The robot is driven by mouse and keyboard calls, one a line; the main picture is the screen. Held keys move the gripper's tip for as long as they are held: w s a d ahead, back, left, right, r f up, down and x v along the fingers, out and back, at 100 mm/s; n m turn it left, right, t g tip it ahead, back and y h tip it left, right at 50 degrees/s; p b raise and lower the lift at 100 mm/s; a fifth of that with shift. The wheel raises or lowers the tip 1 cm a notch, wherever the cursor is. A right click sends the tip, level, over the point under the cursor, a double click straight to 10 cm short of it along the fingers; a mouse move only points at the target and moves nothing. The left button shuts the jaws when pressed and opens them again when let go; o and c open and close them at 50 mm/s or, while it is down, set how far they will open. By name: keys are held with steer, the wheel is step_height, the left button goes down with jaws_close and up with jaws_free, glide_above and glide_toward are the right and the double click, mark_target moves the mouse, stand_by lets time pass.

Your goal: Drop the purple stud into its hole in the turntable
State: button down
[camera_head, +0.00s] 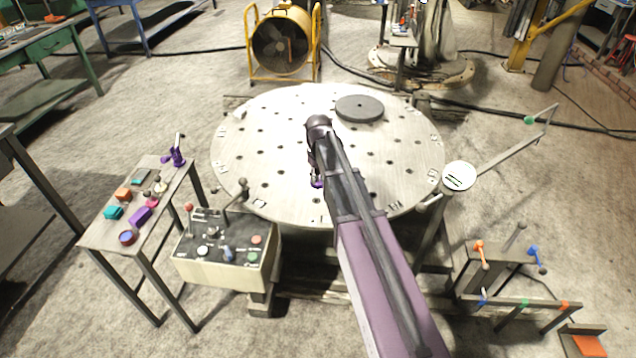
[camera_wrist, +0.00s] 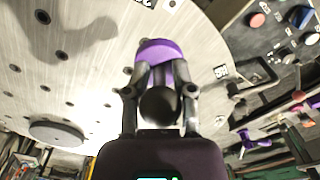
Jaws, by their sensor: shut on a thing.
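My gripper (camera_head: 316,174) is over the near middle part of the round pale turntable (camera_head: 250,140). In the wrist view my gripper (camera_wrist: 160,92) is shut on the purple stud (camera_wrist: 162,50), with a dark ball between the fingers. In the head view only a little of the purple stud (camera_head: 317,184) shows below the gripper. A shadow of the gripper lies apart from it on the turntable (camera_wrist: 100,60), so the stud appears held above the plate. The turntable has many small dark holes; I cannot tell which belongs to the stud.
A dark grey disc (camera_head: 359,108) lies on the turntable's far side. A control box (camera_head: 225,262) with levers stands at the front left, beside a side table (camera_head: 110,238) of small coloured parts. A jointed stand with a white round plate (camera_head: 458,176) is at the right edge.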

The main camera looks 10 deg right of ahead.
steer(key=w+d+f+b, duration=0.1)
steer(key=w+f+b, duration=0.3)
steer(key=w, duration=0.4)
steer(key=shift+f, duration=0.8)
steer(key=shift+s+f+b, duration=0.1)
steer(key=shift+f+b, duration=0.05)
steer(key=shift+b, duration=0.2)
step_height(320, 180, down, 6)
steer(key=b, duration=0.6)
steer(key=shift+f+b, duration=2.35)
steer(key=c, duration=0.7)
jaws_free()
steer(key=shift+r, duration=0.15)
steer(key=shift+r+p, duration=3.7)
steer(key=shift+p, duration=0.15)
